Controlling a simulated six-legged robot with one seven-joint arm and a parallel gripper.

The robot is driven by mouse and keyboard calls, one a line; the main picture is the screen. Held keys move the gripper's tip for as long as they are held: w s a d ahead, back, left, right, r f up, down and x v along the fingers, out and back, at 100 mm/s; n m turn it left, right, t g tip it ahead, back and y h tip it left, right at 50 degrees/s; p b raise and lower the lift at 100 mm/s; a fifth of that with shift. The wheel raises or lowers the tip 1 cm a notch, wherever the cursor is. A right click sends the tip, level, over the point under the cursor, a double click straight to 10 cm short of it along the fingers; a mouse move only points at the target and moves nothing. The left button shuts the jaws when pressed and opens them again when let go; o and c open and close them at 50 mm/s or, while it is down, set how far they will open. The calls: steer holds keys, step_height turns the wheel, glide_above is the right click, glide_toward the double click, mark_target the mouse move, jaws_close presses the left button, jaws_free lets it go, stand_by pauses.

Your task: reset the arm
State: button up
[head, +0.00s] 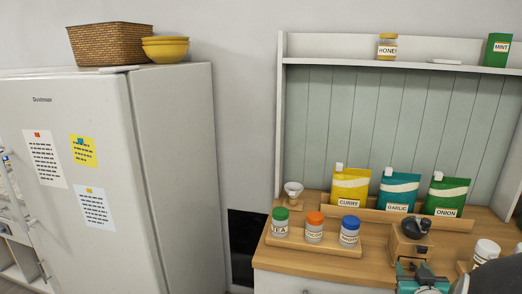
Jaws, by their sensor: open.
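A teal and black thing (420,279) shows at the bottom edge, right of centre, cut off by the frame. A dark grey rounded shape (497,277) fills the bottom right corner, also cut off.
A white fridge (172,150) stands left, with a basket (108,44) and yellow bowls (165,50) on top. The wooden counter (330,266) at right holds a tray of jars (313,228), upright pouches (398,190) and a wooden box (410,245). A shelf (345,64) hangs above.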

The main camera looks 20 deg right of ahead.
steer(key=w+a+r+n+g+y, duration=0.1)
steer(key=w+a+r+g+y, duration=0.15)
steer(key=a, duration=0.75)
steer(key=w+a+r+n+g+y, duration=0.1)
steer(key=a+r+g, duration=0.15)
steer(key=a, duration=0.75)
steer(key=s+a+r+n+g+y, duration=0.1)
steer(key=s+a+y, duration=0.1)
steer(key=s+a, duration=0.3)
steer(key=s+a+n+g+y, duration=0.1)
steer(key=s+a, duration=0.4)
steer(key=a, duration=0.6)
steer(key=shift+a+r+n+g+y, duration=0.3)
steer(key=shift+a+r+n+y, duration=0.15)
steer(key=shift+y, duration=0.4)
steer(key=shift+d+f, duration=0.1)
steer(key=shift+f, duration=0.05)
steer(key=shift+c, duration=1.2)
steer(key=shift+d, duration=0.2)
